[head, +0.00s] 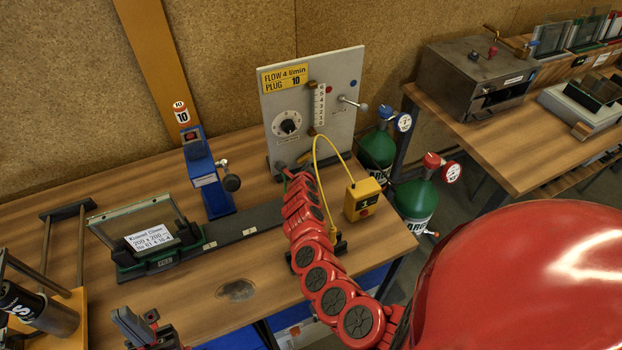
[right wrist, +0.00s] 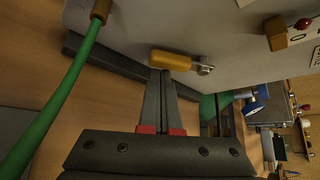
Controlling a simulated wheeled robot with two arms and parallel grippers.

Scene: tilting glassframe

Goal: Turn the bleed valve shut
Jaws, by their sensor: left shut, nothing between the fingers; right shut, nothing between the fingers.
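A brass-coloured handle (right wrist: 170,60) with a metal pivot at one end sits low on the grey panel in the right wrist view. It looks like the bleed valve, though I can read no label on it. My right gripper (right wrist: 161,73) is shut and empty, its fingertips right at the handle; I cannot tell if they touch. In the head view my red right arm reaches to the foot of the upright panel (head: 345,130) and mostly hides the gripper there. My left gripper (head: 140,325) is at the bottom left, low over the bench, shut and empty.
The panel carries a dial (head: 287,123), a flow tube and a lever (head: 353,103). A yellow box (head: 363,199) with a yellow cable stands right of my arm. Green cylinders (head: 415,200) stand beyond the bench. A glass frame (head: 140,220) and blue post (head: 207,180) are left.

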